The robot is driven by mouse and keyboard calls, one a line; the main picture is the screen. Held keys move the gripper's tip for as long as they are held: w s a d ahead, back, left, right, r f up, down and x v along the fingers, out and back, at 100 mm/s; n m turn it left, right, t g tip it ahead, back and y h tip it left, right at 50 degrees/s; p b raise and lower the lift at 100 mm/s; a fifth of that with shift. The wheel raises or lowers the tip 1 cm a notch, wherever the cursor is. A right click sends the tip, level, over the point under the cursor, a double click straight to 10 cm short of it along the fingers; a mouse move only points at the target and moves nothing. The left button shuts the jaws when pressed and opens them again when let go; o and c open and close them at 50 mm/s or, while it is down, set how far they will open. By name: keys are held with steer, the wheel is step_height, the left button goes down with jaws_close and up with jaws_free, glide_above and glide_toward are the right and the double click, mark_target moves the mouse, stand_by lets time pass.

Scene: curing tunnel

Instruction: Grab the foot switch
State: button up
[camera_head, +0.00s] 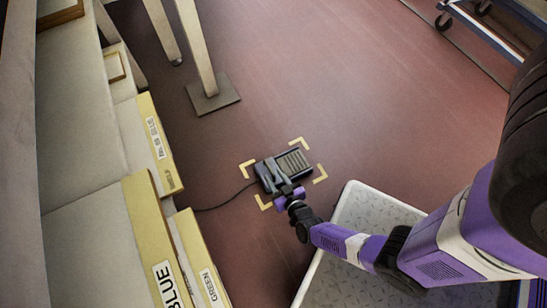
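The foot switch (295,163) is a dark grey pedal with a ribbed top. It lies on the red-brown floor inside yellow corner marks, and a black cable runs from its left side. My gripper (274,174) reaches in from the lower right and overlaps the near left part of the switch in this view. Its dark fingers blend with the dark switch body. I cannot tell whether they touch it, or how far apart they are.
Pale boxes with yellow label boards, including BLUE (166,285) and GREEN (208,287), line the left. A post with a square foot plate (213,94) stands behind the switch. A wheeled cart (480,25) is at the top right. Open floor lies between.

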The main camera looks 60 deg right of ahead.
mark_target(273, 174)
steer(key=x, duration=0.1)
steer(key=b+x, duration=0.1)
steer(key=x, duration=0.1)
steer(key=shift+d+f+b, duration=0.2)
steer(key=shift+f+b, duration=0.1)
steer(key=shift+f, duration=0.1)
steer(key=b+x, duration=0.2)
steer(key=x, duration=0.1)
steer(key=b+x, duration=0.1)
steer(key=x, duration=0.1)
steer(key=shift+w+d+r, duration=0.1)
steer(key=shift+r, duration=0.15)
jaws_close()
stand_by(0.7)
steer(key=shift+r, duration=0.15)
